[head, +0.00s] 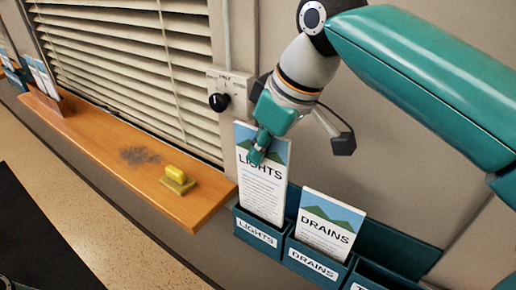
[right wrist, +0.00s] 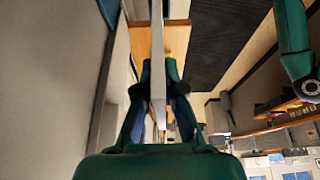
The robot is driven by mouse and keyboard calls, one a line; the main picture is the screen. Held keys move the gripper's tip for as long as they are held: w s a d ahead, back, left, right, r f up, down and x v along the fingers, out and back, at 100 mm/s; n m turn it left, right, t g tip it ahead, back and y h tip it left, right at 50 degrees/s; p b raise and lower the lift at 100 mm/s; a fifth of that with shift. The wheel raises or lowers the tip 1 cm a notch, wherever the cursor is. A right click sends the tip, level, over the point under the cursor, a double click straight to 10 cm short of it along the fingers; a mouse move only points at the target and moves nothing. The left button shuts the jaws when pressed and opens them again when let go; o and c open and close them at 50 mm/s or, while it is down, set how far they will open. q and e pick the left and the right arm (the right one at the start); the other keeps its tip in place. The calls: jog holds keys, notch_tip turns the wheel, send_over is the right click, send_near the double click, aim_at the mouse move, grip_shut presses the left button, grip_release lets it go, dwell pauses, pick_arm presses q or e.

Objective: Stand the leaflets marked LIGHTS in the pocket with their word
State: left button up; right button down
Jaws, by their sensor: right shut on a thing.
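A tall white leaflet marked LIGHTS (head: 262,190), with a blue and green picture at its top, stands almost upright in the head view. Its lower end is hidden behind the front of the pocket labelled LIGHTS (head: 257,233), so it appears to be inside it. Whether it touches the pocket floor is hidden. My right gripper (head: 258,150) is shut on the upper part of this leaflet. In the right wrist view the leaflet (right wrist: 158,60) shows edge-on as a pale strip between the fingers. My left gripper is not seen.
A leaflet marked DRAINS (head: 330,225) stands in the DRAINS pocket (head: 313,264) beside it, with another pocket further right. A wooden sill (head: 120,150) holds a yellow-handled stamp or block (head: 178,180) and a dark smudge. More leaflets (head: 42,78) stand at the far left. A black-knobbed switch (head: 218,101) is on the wall.

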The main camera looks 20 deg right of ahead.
aim_at(261, 177)
jog(key=shift+f+b, duration=1.65)
jog(key=shift+f, duration=0.2)
jog(key=shift+f+b, duration=0.85)
jog(key=shift+f, duration=0.35)
jog(key=c, duration=1.2)
grip_release()
jog(key=v, duration=1.2)
